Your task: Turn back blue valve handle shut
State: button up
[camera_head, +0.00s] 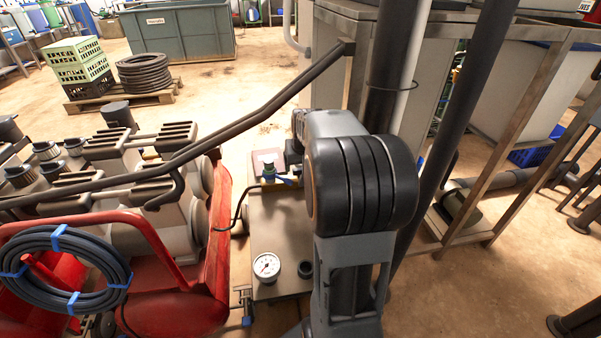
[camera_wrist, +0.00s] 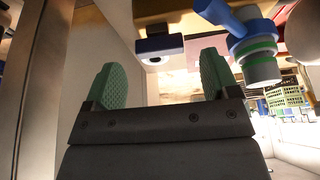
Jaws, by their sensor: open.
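The blue valve handle (camera_wrist: 218,14) shows at the upper right of the wrist view. It joins a blue and green round fitting (camera_wrist: 256,52). In the head view the handle (camera_head: 286,181) is a small blue piece beside a dark-topped fitting (camera_head: 269,172) on the tan box, partly hidden by my arm. My gripper (camera_wrist: 158,80) is open, with green ribbed pads and nothing between them. The handle lies above and right of the right pad in the wrist view, apparently apart from it. In the head view my arm hides the fingertips.
The tan box (camera_head: 274,225) carries a pressure gauge (camera_head: 267,266). A red frame (camera_head: 216,240) with grey pump bodies and a coiled dark hose (camera_head: 62,268) stands left. A dark diagonal pipe (camera_head: 240,127) crosses above. A steel-framed bench (camera_head: 497,140) stands right. Open floor lies behind.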

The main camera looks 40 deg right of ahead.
aim_at(301, 171)
jog(key=shift+b+x, duration=0.35)
jog(key=shift+x, duration=1.1)
jog(key=c, duration=0.9)
